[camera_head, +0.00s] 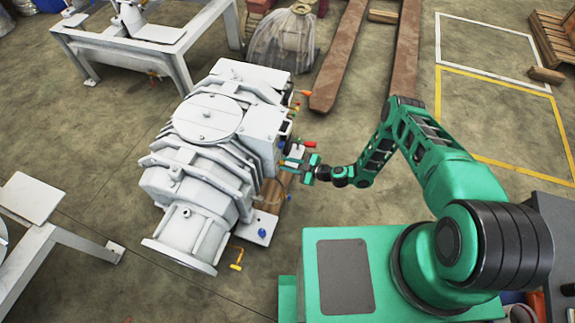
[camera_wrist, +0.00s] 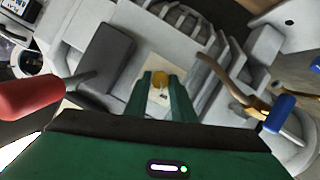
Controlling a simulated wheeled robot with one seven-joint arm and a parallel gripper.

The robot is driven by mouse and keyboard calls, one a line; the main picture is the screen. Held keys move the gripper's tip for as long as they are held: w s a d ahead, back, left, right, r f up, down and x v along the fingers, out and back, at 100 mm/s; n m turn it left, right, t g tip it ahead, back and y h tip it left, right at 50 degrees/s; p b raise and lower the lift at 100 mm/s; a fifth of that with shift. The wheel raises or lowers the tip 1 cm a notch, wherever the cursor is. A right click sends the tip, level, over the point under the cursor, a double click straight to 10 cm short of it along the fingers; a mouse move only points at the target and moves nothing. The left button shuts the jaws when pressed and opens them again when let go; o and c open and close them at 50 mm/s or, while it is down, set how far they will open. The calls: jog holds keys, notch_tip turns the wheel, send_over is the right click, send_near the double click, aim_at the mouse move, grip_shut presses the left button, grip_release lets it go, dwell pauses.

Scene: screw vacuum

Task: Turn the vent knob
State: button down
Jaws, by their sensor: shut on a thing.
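The vent knob (camera_wrist: 160,79) is a small yellow knob in front of a pale plate on the machine, in the middle of the wrist view. My gripper (camera_wrist: 160,87) has its two green fingers shut on it, one on each side. In the head view my gripper (camera_head: 284,164) reaches the right side of the big white vacuum machine (camera_head: 207,118). There the knob is too small and covered to make out clearly.
A red handle (camera_wrist: 30,98) is close on the left in the wrist view, and a blue-tipped lever (camera_wrist: 280,113) is on the right. A yellow lever (camera_head: 237,266) sticks out low on the machine. Open floor (camera_head: 340,115) lies to the machine's right.

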jog(key=shift+w+m+g+y, duration=0.25)
jog(key=shift+m+g+y, duration=0.15)
jog(key=shift+m+g, duration=0.85)
jog(key=shift+m, duration=0.35)
jog(key=c, duration=1.5)
grip_release()
jog(key=v, duration=1)
jog(key=shift+s+d, duration=0.2)
jog(key=shift+d, duration=0.15)
